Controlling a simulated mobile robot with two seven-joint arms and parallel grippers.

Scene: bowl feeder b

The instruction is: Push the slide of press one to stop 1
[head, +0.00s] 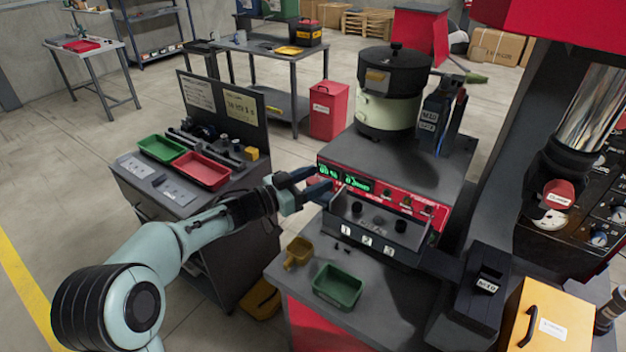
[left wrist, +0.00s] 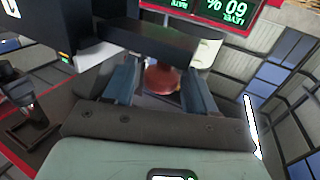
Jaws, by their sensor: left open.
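The bowl feeder's front shows a red panel (head: 385,192) with green displays. Below it is a dark ledge (head: 375,222) with several dark knobs and white plates marked 1 (head: 345,230), 2 (head: 367,240) and 3 (head: 388,249). My left gripper (head: 312,184) is at the left end of this panel, open. In the left wrist view its two fingers (left wrist: 162,92) stand either side of a round red knob (left wrist: 162,76). Whether they touch it I cannot tell. A dark bar crosses above and partly hides the knob. I cannot clearly make out the slide. My right gripper is not in view.
A side cart holds a green tray (head: 162,149) and a red tray (head: 202,170). The bowl (head: 390,112) stands on top of the feeder. A large press is at right.

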